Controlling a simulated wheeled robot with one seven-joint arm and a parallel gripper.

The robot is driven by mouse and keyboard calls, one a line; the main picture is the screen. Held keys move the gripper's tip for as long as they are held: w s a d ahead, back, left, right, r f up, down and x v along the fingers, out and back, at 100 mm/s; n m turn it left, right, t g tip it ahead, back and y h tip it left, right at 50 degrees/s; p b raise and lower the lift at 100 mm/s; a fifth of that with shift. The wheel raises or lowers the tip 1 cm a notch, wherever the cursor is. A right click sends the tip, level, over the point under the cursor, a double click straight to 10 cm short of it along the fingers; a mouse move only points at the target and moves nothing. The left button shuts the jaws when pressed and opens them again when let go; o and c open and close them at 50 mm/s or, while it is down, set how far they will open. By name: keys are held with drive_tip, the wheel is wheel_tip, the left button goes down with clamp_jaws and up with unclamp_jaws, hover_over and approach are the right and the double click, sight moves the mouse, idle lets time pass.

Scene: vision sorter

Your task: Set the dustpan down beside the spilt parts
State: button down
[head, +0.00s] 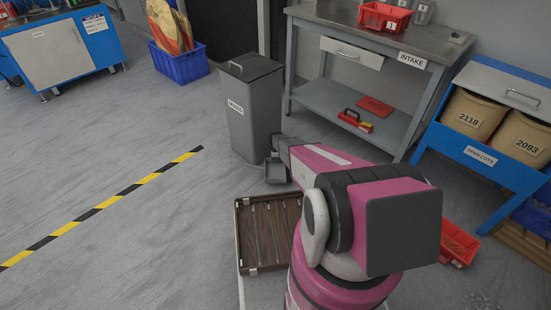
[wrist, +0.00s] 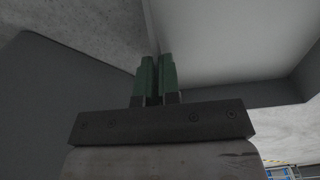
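My gripper (wrist: 156,75) has its two green fingers close together on a thin dark piece, which I take to be the handle of the grey dustpan (head: 277,173). In the head view the dustpan hangs at the end of my pink arm, beside the base of the tall grey bin and above the floor. My fingers are too small to make out there. Spilt parts (head: 480,301) show as small pale bits on the floor at the lower right edge, far from the dustpan and partly cut off by the frame.
The grey bin (head: 240,110) stands close to my gripper. A brown slatted tray (head: 243,235) is in front. The intake bench (head: 300,85) has a red-handled brush (head: 355,121) on its lower shelf. A red bin (head: 458,243) sits at right.

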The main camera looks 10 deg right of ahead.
drive_tip(key=shift+f, duration=2.15)
drive_tip(key=c, duration=1.2)
unclamp_jaws()
drive_tip(key=shift+c, duration=0.2)
